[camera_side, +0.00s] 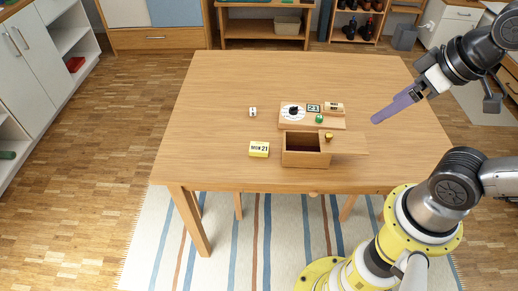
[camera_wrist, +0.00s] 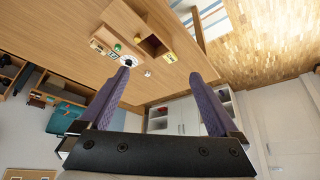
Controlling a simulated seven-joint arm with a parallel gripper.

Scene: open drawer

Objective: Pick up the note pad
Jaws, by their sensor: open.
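A yellow block-like pad (camera_side: 259,149) with dark lettering lies on the table, left of an open wooden box; it looks like the note pad. In the wrist view a small yellow item (camera_wrist: 170,57) beside the box appears to be the same pad. My gripper (camera_side: 377,119) has purple fingers and hangs above the right part of the table, well to the right of the pad. In the wrist view the two fingers (camera_wrist: 158,76) are spread apart with nothing held between them.
The wooden box (camera_side: 305,160) stands open, its dark inside partly visible. Behind it a wooden board (camera_side: 288,125) carries a white dial, small signs and a green ball (camera_side: 319,119). A small white cube (camera_side: 252,112) sits left of the board. The table's left side is clear.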

